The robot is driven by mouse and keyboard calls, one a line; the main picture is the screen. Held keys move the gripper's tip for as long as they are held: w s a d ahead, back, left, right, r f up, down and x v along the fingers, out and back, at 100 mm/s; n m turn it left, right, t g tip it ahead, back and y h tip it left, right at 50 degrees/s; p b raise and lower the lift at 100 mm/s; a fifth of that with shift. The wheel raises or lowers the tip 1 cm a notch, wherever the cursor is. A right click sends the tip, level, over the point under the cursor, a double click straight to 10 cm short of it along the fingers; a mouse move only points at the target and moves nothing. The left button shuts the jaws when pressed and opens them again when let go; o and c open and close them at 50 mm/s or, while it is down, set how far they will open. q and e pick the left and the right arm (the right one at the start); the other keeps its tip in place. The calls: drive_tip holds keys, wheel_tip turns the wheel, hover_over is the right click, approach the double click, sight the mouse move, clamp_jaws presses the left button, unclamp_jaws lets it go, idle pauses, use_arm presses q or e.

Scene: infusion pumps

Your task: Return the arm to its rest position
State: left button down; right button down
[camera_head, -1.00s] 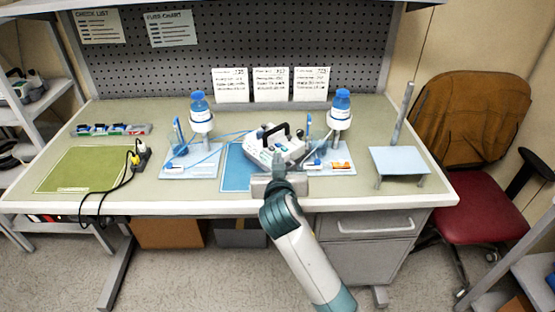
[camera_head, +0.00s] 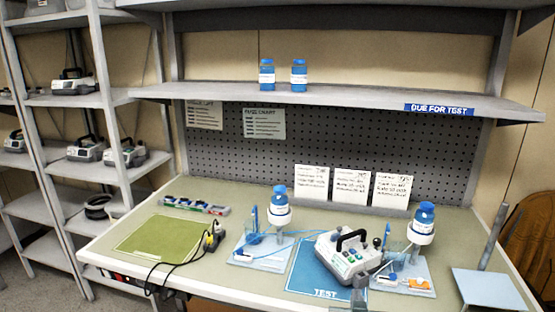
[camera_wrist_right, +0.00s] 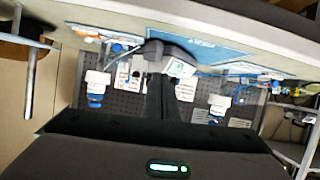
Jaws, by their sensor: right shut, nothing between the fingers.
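My right gripper (camera_head: 358,298) shows only as a small grey part at the bottom edge of the head view, in front of the pump. In the right wrist view its dark fingers (camera_wrist_right: 161,95) are together with nothing between them. The white infusion pump (camera_head: 348,257) with a black handle stands on the blue TEST mat (camera_head: 308,275). The wrist view is upside down and shows the bench and pegboard beyond the fingers. The rest of my right arm is hidden below the head view. My left gripper is not in view.
Two stands with blue-capped bottles (camera_head: 279,204) (camera_head: 424,221) flank the pump. A green mat (camera_head: 155,238), a black cable (camera_head: 180,268) and a small tray (camera_head: 195,205) lie at left. A small light-blue stand (camera_head: 490,290) is at right. Shelving (camera_head: 115,175) holds more pumps.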

drive_tip(key=s+d+f+n+g+y, duration=0.2)
drive_tip(key=s+f+g, duration=0.2)
drive_tip(key=s+f, duration=1.05)
drive_tip(key=s+f+n+g+y, duration=0.1)
drive_tip(key=s+f+g, duration=0.15)
drive_tip(key=s, duration=0.95)
drive_tip(key=s+f+n+g+y, duration=0.1)
drive_tip(key=s+f+g, duration=0.15)
drive_tip(key=s, duration=0.85)
wheel_tip(320, 180, down, 30)
drive_tip(key=s+g, duration=0.2)
drive_tip(key=s+d+f+g+b, duration=0.1)
drive_tip(key=s+d+f, duration=0.1)
drive_tip(key=s+f, duration=1.5)
drive_tip(key=shift+s+d+f+n+b, duration=0.15)
drive_tip(key=shift+s+d+n+b, duration=0.15)
drive_tip(key=shift+s+n, duration=0.1)
drive_tip(key=shift+a, duration=0.1)
